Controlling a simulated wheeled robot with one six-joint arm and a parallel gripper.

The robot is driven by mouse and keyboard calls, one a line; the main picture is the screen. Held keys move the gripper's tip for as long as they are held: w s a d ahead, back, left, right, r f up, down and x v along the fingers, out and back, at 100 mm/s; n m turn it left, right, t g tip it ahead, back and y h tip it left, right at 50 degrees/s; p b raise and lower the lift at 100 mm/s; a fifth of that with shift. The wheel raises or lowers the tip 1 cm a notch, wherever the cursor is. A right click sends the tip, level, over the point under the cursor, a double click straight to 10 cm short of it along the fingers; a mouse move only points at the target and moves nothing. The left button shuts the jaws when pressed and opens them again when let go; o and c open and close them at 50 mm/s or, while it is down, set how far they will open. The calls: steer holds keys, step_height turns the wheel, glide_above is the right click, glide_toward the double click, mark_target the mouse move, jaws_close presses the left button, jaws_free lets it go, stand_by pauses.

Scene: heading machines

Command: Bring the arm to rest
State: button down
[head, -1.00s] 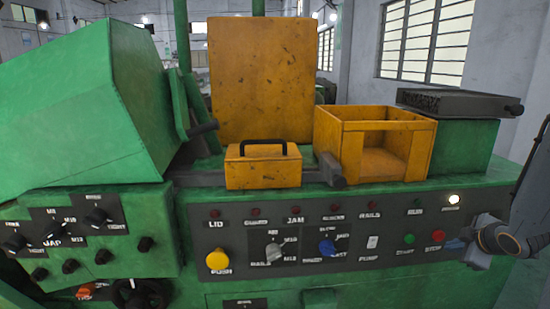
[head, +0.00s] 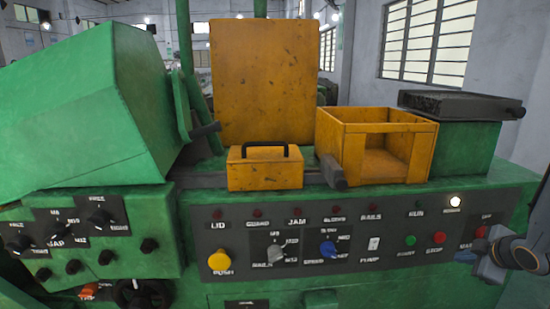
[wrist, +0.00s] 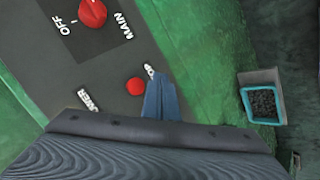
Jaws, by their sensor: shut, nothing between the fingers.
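My gripper (head: 466,256) is at the right end of the machine's control panel in the head view, in front of its lower right part. In the wrist view its blue-grey fingers (wrist: 160,98) are together with nothing between them. They appear over the dark panel's edge near a red button or lamp (wrist: 135,87); whether they touch the panel cannot be told. A red knob marked OFF and MAIN (wrist: 92,12) shows at the top left of the wrist view. My forearm enters the head view from the right edge.
The green machine's panel (head: 345,218) carries knobs, buttons and a lit white lamp (head: 455,201). On top are a yellow handled box (head: 265,173) and an open yellow bin (head: 340,155). A teal-rimmed bin of dark bits (wrist: 244,103) stands low at right in the wrist view.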

steer(key=s+a+r+m+g+b, duration=0.15)
steer(key=a+m+g, duration=0.35)
steer(key=a, duration=1.1)
steer(key=s+a+m+g+y+b, duration=0.1)
steer(key=s+a+m, duration=0.4)
steer(key=s+a, duration=0.6)
steer(key=a+g, duration=0.1)
steer(key=a, duration=0.4)
steer(key=shift+s+f+m+g, duration=0.2)
steer(key=shift+m+g, duration=0.1)
steer(key=shift+m, duration=0.1)
